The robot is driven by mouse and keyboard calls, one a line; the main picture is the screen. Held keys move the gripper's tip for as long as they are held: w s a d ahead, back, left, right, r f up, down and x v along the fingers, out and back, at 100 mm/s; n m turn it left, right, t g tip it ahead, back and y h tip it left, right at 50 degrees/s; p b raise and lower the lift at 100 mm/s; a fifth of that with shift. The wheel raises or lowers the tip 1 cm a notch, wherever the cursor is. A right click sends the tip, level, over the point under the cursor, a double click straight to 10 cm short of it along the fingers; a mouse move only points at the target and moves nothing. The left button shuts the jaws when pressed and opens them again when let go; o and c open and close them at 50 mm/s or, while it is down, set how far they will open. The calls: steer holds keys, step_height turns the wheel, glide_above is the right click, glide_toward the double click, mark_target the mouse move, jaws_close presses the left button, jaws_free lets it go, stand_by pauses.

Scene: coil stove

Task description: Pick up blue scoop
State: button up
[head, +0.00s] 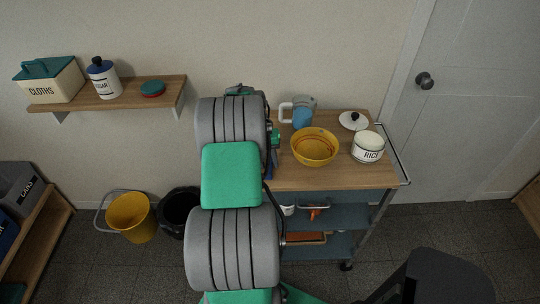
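I cannot make out a blue scoop for certain. A narrow blue sliver (268,172) shows at the left edge of the cart top, beside my arm, too little to identify. A grey-white jug (306,103) with a handle on its left and a blue lower part stands at the back of the cart top. My arm rises through the middle of the head view and covers the left part of the cart. Small dark and green parts of mine show at the arm's right edge, but my fingertips are hidden, so I cannot see whether my gripper holds anything.
On the wooden cart (345,178) stand a yellow bowl (315,147), a white rice canister (368,148) and a white lid (353,120). A wall shelf (135,92) holds a cloths box, a sugar jar and a small round tin. A yellow bucket (131,217) stands on the floor.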

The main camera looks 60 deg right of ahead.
jaws_close()
stand_by(1.4)
